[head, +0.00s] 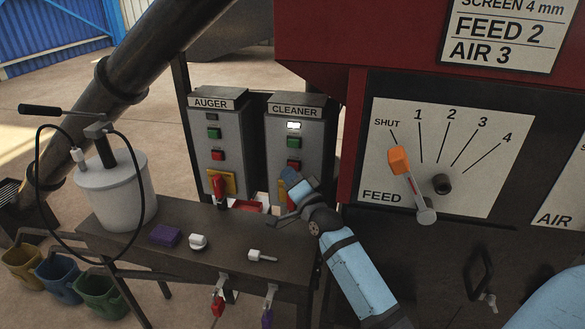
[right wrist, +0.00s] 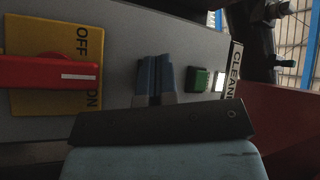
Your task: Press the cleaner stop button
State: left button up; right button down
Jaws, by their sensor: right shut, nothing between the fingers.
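The CLEANER box (head: 314,150) stands right of the AUGER box in the head view. On its face, from top down, are a bright white lamp (head: 293,126), a green button (head: 293,142) and the red stop button (head: 293,165). My right gripper (head: 289,176) is shut and empty, its blue fingertips just below the red button. In the right wrist view its fingers (right wrist: 155,68) stand in front of the box face. The green button (right wrist: 200,80) and lit lamp (right wrist: 222,78) show right of them; the red button is hidden. I cannot tell whether the tips touch it. My left gripper is out of view.
A red rotary switch (right wrist: 45,73) on a yellow plate (right wrist: 55,38) lies below the fingers on the box. The AUGER box (head: 215,140) is close by on the left.

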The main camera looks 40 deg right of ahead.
jog(key=shift+w+d+r, duration=0.2)
jog(key=shift+d+r, duration=0.2)
dwell(0.7)
jog(key=shift+s+a+f+p, duration=0.2)
jog(key=shift+f+p, duration=0.05)
jog(key=shift+p, duration=0.15)
jog(key=shift+s+a+f, duration=0.1)
jog(key=shift+s+f, duration=0.1)
jog(key=shift+s, duration=0.25)
jog(key=shift+s+a, duration=0.1)
jog(key=s+a+p, duration=0.1)
jog(key=a, duration=0.1)
jog(key=s+a+p, duration=0.1)
jog(key=s, duration=0.1)
jog(key=shift+a, duration=0.4)
dwell(0.3)
